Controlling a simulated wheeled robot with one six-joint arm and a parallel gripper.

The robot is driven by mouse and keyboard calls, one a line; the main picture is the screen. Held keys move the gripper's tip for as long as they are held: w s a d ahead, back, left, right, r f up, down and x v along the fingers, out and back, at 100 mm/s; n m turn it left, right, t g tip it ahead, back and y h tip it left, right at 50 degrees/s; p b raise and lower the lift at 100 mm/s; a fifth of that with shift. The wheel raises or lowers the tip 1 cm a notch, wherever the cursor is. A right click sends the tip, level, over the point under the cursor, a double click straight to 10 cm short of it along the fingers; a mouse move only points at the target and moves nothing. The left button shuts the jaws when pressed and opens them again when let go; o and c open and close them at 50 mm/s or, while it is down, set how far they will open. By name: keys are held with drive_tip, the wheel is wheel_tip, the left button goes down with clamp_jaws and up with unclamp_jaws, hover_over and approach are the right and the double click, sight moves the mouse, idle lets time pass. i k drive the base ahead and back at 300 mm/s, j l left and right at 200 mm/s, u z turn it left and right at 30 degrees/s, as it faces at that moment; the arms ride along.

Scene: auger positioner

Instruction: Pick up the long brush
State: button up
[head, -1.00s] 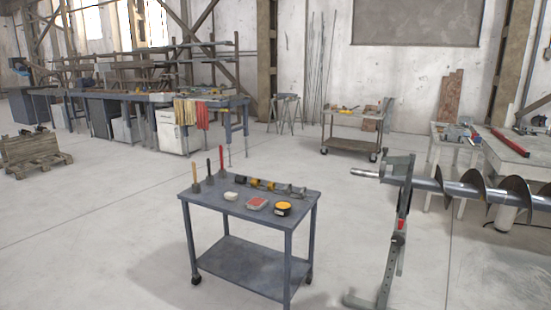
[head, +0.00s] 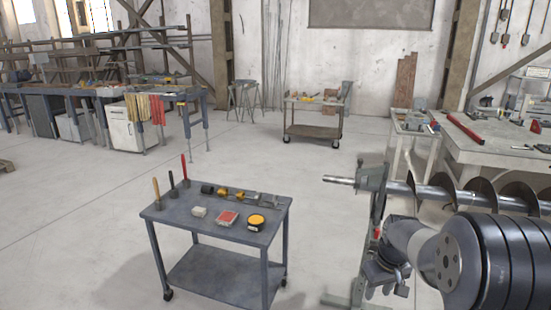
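Three upright handled tools stand at the left end of the dark blue cart's top: one with a wooden handle (head: 156,188), one with a black handle (head: 171,181) and one with a red handle (head: 185,168). They look like brushes standing on their heads; the heads are small and dark, and I cannot tell which is the long brush. My gripper (head: 385,284) is at the lower right, beside the auger stand and well right of the cart, touching none of the tools. Its fingers are dark and small, and their opening is unclear.
The cart (head: 222,229) also carries a white block (head: 199,211), a red-topped box (head: 228,218), a yellow-black round item (head: 256,222) and a row of yellow-grey tools (head: 238,195). An auger (head: 440,191) on a stand (head: 372,200) is at right. Floor left of the cart is clear.

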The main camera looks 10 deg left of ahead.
sight(183, 157)
drive_tip(key=i+j+u, duration=0.3)
drive_tip(key=u, duration=0.15)
drive_tip(key=i+j+u, duration=0.3)
drive_tip(key=u, duration=0.15)
drive_tip(key=i+u, duration=0.9)
drive_tip(key=i+z, duration=0.1)
drive_tip(key=i, duration=0.4)
drive_tip(key=i+j+z, duration=0.15)
drive_tip(key=i, duration=0.3)
drive_tip(key=i+j+z, duration=0.1)
drive_tip(key=i, duration=0.35)
drive_tip(key=i+z, duration=0.5)
drive_tip(key=i+j+z, duration=0.2)
drive_tip(key=i+z, duration=0.3)
drive_tip(key=i, duration=0.1)
